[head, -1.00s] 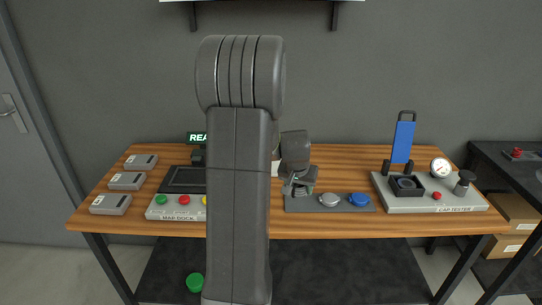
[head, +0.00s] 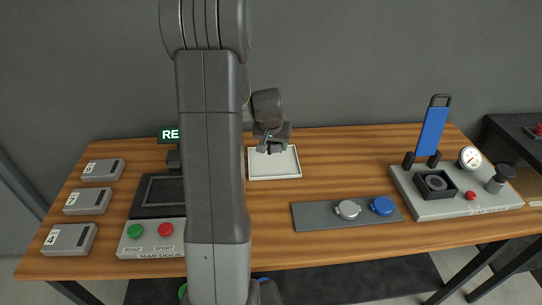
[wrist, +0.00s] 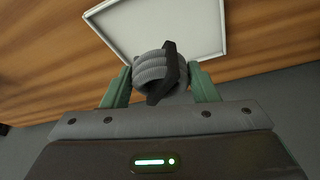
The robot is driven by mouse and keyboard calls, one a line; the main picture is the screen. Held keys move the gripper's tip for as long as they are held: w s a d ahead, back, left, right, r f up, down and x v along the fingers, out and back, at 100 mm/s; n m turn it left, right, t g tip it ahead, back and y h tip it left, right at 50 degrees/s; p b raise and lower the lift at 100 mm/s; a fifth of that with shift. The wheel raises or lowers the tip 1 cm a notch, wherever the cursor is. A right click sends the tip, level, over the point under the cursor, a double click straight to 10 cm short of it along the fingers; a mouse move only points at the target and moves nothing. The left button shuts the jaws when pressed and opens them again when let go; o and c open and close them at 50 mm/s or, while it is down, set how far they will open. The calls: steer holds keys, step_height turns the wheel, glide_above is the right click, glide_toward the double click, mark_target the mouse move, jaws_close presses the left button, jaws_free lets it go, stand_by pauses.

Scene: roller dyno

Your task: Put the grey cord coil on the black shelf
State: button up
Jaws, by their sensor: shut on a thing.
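The grey cord coil (wrist: 150,70), a ribbed bundle with a black band around it, is between the green fingers of my gripper (wrist: 160,84) in the wrist view. My gripper is shut on it. In the head view my gripper (head: 271,143) is over the back part of a white tray (head: 287,177), and the coil is too small there to make out clearly. A black shelf-like surface (head: 345,284) shows below the table's front edge, partly cut off by the frame.
My arm hides part of the table middle. A grey plate (head: 320,217) carries a silver cap and a blue cap. The cap tester (head: 440,205) stands at right, with an upright blue part. The map dock (head: 150,240) and several grey boxes (head: 84,201) are at left. Wood right of the tray is bare.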

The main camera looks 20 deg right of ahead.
mark_target(275, 165)
step_height(275, 165, down, 7)
steer(key=shift+s+r, duration=0.1)
steer(key=shift+r, duration=0.05)
steer(key=shift+f, duration=0.35)
steer(key=shift+f, duration=0.1)
steer(key=shift+f, duration=0.15)
steer(key=o, duration=1)
